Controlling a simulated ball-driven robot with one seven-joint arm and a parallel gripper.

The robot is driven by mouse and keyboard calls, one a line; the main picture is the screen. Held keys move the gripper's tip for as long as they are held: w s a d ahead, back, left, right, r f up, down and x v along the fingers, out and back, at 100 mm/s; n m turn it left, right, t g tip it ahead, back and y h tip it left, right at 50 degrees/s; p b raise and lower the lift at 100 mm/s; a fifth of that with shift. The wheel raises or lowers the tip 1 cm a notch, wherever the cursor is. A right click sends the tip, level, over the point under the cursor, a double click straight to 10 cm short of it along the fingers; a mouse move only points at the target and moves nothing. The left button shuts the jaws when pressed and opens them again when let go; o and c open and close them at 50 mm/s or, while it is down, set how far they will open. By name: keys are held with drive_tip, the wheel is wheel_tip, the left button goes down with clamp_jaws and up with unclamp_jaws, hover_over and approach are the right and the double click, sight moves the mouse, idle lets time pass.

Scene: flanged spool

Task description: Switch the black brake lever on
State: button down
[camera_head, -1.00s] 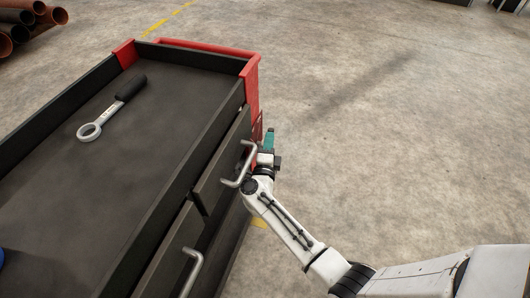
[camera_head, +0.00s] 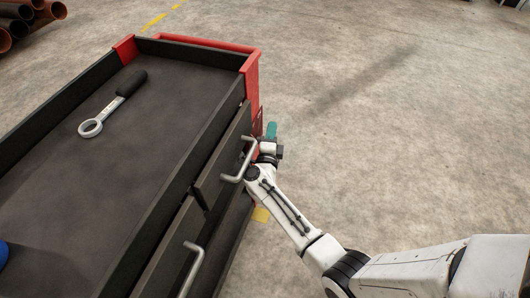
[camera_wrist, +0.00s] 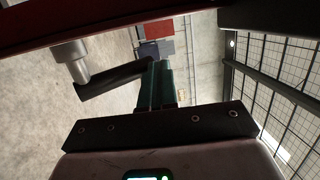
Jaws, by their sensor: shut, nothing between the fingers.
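The black brake lever (camera_wrist: 115,78) shows in the wrist view as a dark bar slanting from a metal post (camera_wrist: 70,58) at upper left toward my fingers. My gripper (camera_wrist: 158,75) has its teal fingers together with nothing between them. The lever's free end lies right beside the fingers; I cannot tell whether they touch. In the head view my gripper (camera_head: 271,131) is at the outer side of the tool cart, near its red far corner. The lever cannot be made out there.
The dark tool cart (camera_head: 85,190) has a red handle rail (camera_head: 205,43) and drawer handles (camera_head: 240,160) beside my arm. A ring wrench (camera_head: 113,104) lies on its top, with a blue object (camera_head: 3,254) at the left edge. Rusty pipes (camera_head: 30,20) lie far left. The floor to the right is clear.

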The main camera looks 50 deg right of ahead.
drive_tip(key=shift+r, duration=0.1)
drive_tip(key=v, duration=1.1)
drive_tip(key=shift+p, duration=0.4)
drive_tip(key=shift+d, duration=0.15)
